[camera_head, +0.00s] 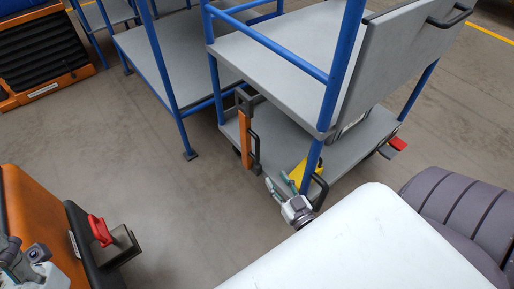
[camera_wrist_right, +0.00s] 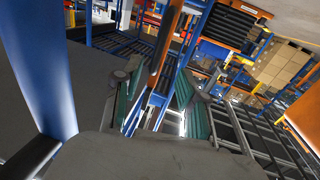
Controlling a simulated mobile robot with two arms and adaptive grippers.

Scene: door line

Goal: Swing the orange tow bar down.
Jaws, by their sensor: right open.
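The orange tow bar (camera_head: 246,138) stands upright at the near corner of a blue-framed grey cart (camera_head: 285,45), under a dark bracket at its top. A black handle (camera_head: 255,146) sits along its right side. My right gripper (camera_head: 277,183) is open, just below and right of the bar in the head view, apart from it. In the right wrist view an orange bar (camera_wrist_right: 166,45), seemingly the tow bar, shows between the green fingers; its depth is unclear. My left gripper (camera_head: 22,256) is at the lower left edge, partly cut off, far from the bar.
A yellow part (camera_head: 299,172) and a black loop handle (camera_head: 318,190) are close to my right gripper at the cart's leg. A second cart (camera_head: 165,60) stands to the left. A red handle (camera_head: 100,230) is near my left gripper. The floor between is clear.

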